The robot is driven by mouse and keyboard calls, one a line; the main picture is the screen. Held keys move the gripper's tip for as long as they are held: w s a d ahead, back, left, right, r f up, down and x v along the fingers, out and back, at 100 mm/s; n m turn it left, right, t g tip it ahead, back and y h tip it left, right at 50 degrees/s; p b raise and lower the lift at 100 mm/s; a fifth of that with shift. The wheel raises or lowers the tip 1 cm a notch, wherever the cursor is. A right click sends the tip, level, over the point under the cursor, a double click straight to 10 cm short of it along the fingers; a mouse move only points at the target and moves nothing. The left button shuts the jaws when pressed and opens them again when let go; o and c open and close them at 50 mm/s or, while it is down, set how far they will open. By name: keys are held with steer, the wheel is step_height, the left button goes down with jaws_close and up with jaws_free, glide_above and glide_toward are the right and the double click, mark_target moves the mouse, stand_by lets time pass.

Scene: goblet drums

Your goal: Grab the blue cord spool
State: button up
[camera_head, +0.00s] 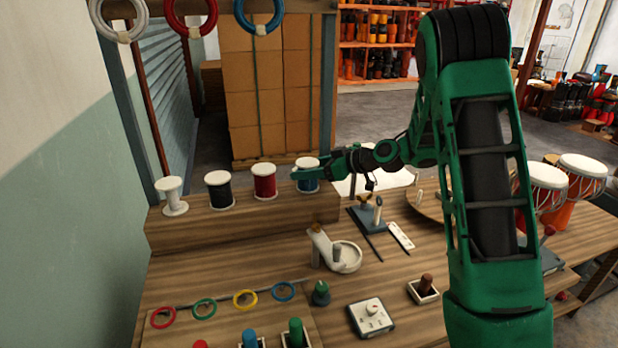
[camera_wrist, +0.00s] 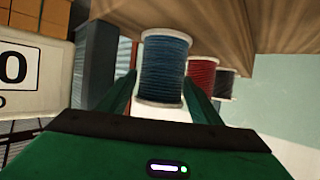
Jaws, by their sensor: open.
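The blue cord spool (camera_head: 308,176) stands upright at the right end of a row of spools on the raised wooden shelf. My gripper (camera_head: 306,172) is at this spool, reaching in from the right. In the wrist view the blue cord spool (camera_wrist: 164,68) sits between the two green fingers of my gripper (camera_wrist: 160,92), one finger on each side. The fingers are open. I cannot tell whether either finger touches the spool.
A red spool (camera_head: 264,181), a black spool (camera_head: 219,189) and a white spool (camera_head: 172,195) stand left of the blue one on the shelf (camera_head: 250,225). Cardboard boxes (camera_head: 265,90) are stacked behind.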

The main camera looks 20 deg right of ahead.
steer(key=c, duration=0.9)
steer(key=shift+c, duration=0.5)
